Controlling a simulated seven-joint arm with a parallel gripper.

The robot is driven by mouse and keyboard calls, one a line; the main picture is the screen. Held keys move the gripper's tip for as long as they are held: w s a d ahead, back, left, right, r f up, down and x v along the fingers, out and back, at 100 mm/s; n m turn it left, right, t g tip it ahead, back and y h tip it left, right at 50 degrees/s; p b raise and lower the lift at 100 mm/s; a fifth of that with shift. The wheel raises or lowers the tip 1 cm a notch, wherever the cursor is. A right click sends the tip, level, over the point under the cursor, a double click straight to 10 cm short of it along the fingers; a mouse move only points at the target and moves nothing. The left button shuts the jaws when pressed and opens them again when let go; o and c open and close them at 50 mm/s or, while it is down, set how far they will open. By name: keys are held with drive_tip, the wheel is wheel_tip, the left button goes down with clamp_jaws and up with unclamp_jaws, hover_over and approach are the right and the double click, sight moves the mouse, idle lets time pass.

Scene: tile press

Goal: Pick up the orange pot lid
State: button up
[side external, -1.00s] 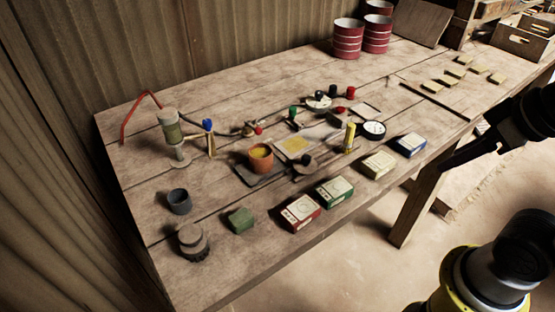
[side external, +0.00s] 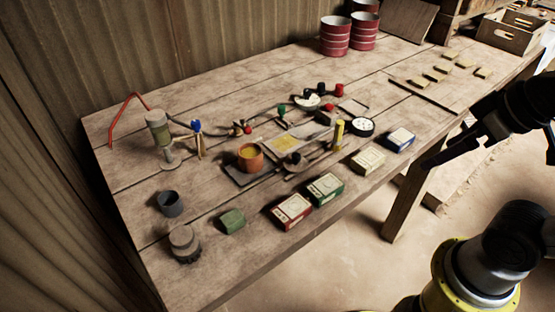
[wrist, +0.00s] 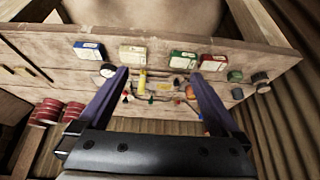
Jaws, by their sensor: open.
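Several small boxes (side external: 292,211) line the front edge. A pump-like stand (side external: 160,135), a yellow cylinder (side external: 339,134) and a round dial (side external: 361,125) surround the pot. Red cans (side external: 335,36) stand at the back. The bench is clear between the cans and the small parts.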

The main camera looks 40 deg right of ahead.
drive_tip(key=w+a+r+n+g, duration=0.1)
drive_tip(key=w+r+n, duration=0.3)
drive_tip(key=w+n, duration=0.3)
drive_tip(key=w+a+r+n+g, duration=0.1)
drive_tip(key=w+r+n, duration=0.3)
drive_tip(key=w+n, duration=0.25)
drive_tip(key=n+g, duration=0.4)
drive_tip(key=n, duration=0.1)
hover_over(296, 155)
drive_tip(key=shift+m, duration=0.25)
drive_tip(key=f, duration=2.1)
drive_tip(key=shift+s+d, duration=0.2)
drive_tip(key=shift+d, duration=0.05)
drive_tip(key=shift+w+a+f, duration=0.1)
drive_tip(key=shift+a+f, duration=0.05)
drive_tip(key=shift+f, duration=1.35)
drive_tip(key=shift+w+a+f, duration=0.1)
drive_tip(key=shift+f, duration=1.35)
